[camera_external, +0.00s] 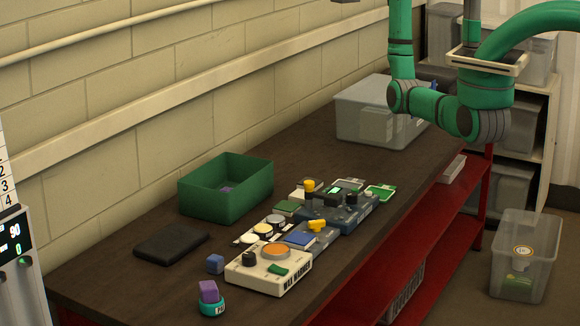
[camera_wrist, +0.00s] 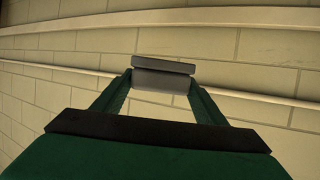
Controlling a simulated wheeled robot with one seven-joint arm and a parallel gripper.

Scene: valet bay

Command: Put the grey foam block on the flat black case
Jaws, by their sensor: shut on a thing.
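The flat black case (camera_external: 172,243) lies on the dark workbench at the left front, with nothing on top of it. In the wrist view, my gripper (camera_wrist: 163,90) has its two green fingers on either side of a grey block, the foam block (camera_wrist: 165,82), and is shut on it. The wall fills the background there, so the block is held up off the bench. In the external view my arm rises out of the top of the frame; the gripper and block cannot be made out there.
A green open box (camera_external: 225,190) with a small purple block inside stands behind the case. A blue cube (camera_external: 215,264), a purple block on a teal ring (camera_external: 210,298) and a wax warmer (camera_external: 268,271) are nearby.

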